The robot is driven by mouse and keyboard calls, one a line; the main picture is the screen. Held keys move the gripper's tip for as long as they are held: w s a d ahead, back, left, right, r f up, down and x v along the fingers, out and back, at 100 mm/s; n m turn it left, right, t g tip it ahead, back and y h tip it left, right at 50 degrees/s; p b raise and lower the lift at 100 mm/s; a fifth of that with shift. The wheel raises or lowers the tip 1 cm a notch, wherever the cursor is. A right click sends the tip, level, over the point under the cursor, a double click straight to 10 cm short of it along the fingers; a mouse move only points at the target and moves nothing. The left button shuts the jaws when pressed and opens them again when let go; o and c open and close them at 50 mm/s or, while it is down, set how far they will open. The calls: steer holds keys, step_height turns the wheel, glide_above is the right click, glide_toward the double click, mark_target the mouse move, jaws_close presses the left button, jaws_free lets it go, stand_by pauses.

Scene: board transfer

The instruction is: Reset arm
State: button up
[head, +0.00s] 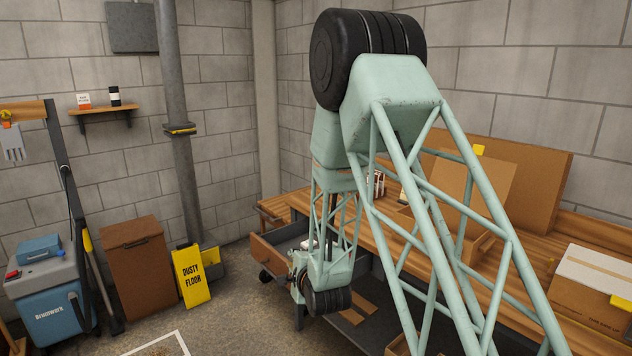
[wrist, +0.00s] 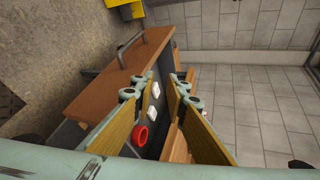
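My gripper (wrist: 155,92) shows in the wrist view with its two yellow-padded fingers apart and nothing between them. In the head view my arm is folded down from a high elbow, and its lower end hangs beside the pulled-out drawer (head: 267,252) of the workbench (head: 398,222). The gripper is small there and partly hidden by my arm. The wrist view looks over the drawer (wrist: 118,78), its front and metal handle beyond the fingers. A red ring-shaped item (wrist: 141,136) and small white items (wrist: 153,99) lie in the dark drawer bottom.
Cardboard boxes (head: 595,285) and a large leaning brown board (head: 545,180) stand on the bench at right. A yellow "dusty floor" sign (head: 191,277), a brown cabinet (head: 134,262) and a blue-grey cart (head: 48,300) stand at left. Floor (head: 225,310) before the drawer is open.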

steer(key=s+d+r+n+g+h, duration=0.1)
steer(key=s+d+r+n, duration=0.1)
steer(key=s+d+r, duration=0.3)
steer(key=s+d+r+n+g+h, duration=0.1)
steer(key=s+d+r+n, duration=0.1)
steer(key=d+r, duration=0.35)
steer(key=s+d+r+n+g, duration=0.1)
steer(key=s+d+r+n, duration=0.25)
steer(key=s+r, duration=0.35)
steer(key=s+d+r+n+g, duration=0.2)
steer(key=s+d+r, duration=0.25)
steer(key=s, duration=0.45)
steer(key=s+d+r+n+g, duration=0.1)
steer(key=s+d+n, duration=0.1)
steer(key=s, duration=1)
steer(key=s+d+r+n+g+h, duration=0.1)
steer(key=s+d+r+n, duration=0.1)
steer(key=s, duration=1.1)
steer(key=s+d+r+n+g+h, duration=0.1)
steer(key=s+d, duration=0.4)
steer(key=s, duration=0.7)
steer(key=shift+s+d+r+n+g, duration=0.3)
steer(key=shift+r+n+g, duration=0.2)
steer(key=shift+n, duration=0.65)
